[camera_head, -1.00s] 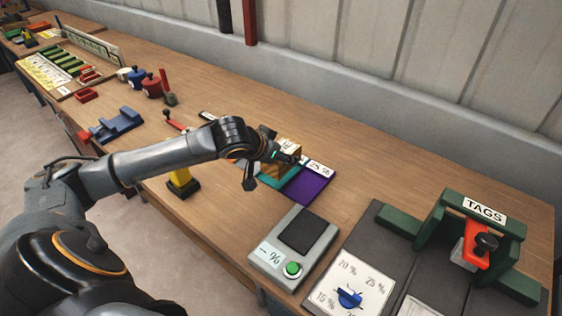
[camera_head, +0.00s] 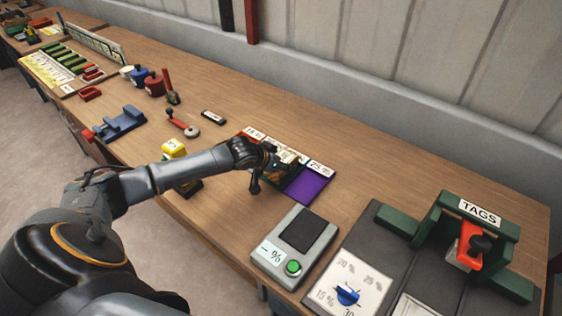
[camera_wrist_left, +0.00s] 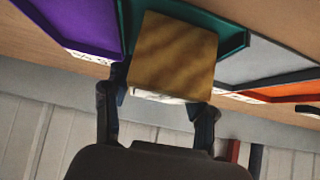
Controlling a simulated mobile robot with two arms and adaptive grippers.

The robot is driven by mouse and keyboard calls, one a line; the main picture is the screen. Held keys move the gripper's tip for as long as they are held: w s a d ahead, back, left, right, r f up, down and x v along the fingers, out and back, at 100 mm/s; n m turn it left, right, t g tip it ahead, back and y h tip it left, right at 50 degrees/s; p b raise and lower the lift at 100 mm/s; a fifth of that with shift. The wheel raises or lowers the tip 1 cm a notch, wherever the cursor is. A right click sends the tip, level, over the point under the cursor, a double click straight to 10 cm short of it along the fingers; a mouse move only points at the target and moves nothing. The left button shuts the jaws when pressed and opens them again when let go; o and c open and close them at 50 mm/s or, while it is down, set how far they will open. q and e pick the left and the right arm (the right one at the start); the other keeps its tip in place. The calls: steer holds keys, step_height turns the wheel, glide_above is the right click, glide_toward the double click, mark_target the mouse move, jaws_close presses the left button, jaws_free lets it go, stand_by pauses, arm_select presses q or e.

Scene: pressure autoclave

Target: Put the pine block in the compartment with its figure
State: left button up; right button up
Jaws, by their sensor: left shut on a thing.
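My left gripper (camera_head: 274,166) is shut on the pine block (camera_wrist_left: 172,52), with a finger on either side of it in the left wrist view. In that view the block covers much of the teal compartment (camera_wrist_left: 233,38), between the purple compartment (camera_wrist_left: 75,22) and the grey compartment (camera_wrist_left: 275,60). In the head view the gripper hides most of the block, beside the purple compartment (camera_head: 310,188). I cannot tell whether the block touches the compartment's floor. A card (camera_head: 320,167) behind the purple compartment reads 25 %. My right gripper is not in view.
A grey device with a green button (camera_head: 293,267) stands in front of the compartments. A green TAGS stand (camera_head: 482,211) and a dial panel (camera_head: 348,292) are at right. The wood behind the compartments is clear.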

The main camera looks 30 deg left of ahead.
arm_select(q)
steer(key=o, duration=1.4)
steer(key=shift+f, duration=0.1)
steer(key=shift+s+r, duration=0.4)
steer(key=shift+r, duration=0.1)
steer(key=b+v, duration=0.1)
steer(key=v, duration=1)
steer(key=shift+w, duration=0.1)
